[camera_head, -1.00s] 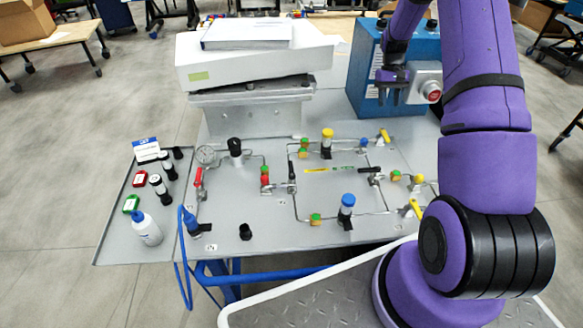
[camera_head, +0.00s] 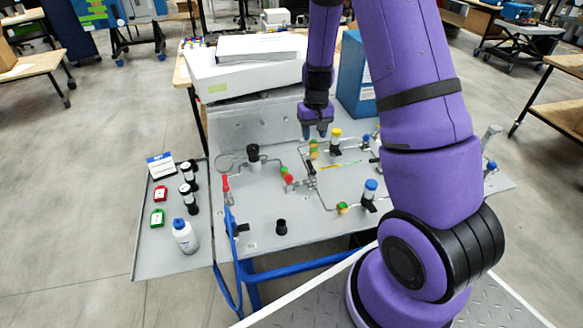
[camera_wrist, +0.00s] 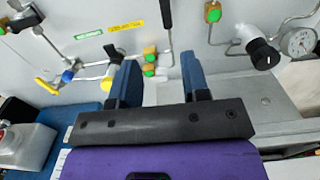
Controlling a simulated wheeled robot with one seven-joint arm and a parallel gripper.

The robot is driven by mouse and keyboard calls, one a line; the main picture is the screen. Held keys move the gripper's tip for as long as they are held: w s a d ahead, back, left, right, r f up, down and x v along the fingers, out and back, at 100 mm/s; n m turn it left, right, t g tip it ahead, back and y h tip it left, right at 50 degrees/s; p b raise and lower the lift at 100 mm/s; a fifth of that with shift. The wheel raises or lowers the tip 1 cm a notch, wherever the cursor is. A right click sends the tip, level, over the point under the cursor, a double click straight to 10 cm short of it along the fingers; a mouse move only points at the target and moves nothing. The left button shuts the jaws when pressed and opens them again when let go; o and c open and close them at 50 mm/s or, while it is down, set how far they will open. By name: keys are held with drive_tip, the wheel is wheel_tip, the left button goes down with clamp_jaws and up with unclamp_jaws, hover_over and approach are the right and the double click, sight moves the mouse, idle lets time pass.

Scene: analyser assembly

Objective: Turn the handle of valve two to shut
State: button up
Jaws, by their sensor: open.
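Several valve handles stand on the grey panel (camera_head: 262,220). I cannot read which is valve two. A red handle (camera_head: 226,184) stands at the left, and a black handle (camera_head: 310,167) is in the middle. In the wrist view a black handle (camera_wrist: 166,12) is at the top edge and a yellow handle (camera_wrist: 45,86) is at left. My gripper (camera_head: 316,133) hangs above the back of the panel, near the yellow-capped fitting (camera_head: 335,135). Its blue fingers (camera_wrist: 165,62) are apart, with nothing between them. The right part of the panel is hidden by my arm.
A white box (camera_head: 225,82) is at the back, with a blue box (camera_head: 355,75) right of it. A black knob (camera_head: 253,152) and blue-capped fitting (camera_head: 370,185) rise from the panel. A side tray (camera_head: 150,240) holds bottles. The panel's front left is fairly clear.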

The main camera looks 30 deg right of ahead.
sight(310, 164)
drive_tip(key=f, duration=0.7)
drive_tip(key=a+f, duration=0.1)
drive_tip(key=f, duration=0.2)
drive_tip(key=shift+s+f, duration=0.1)
drive_tip(key=shift+f, duration=0.3)
clamp_jaws()
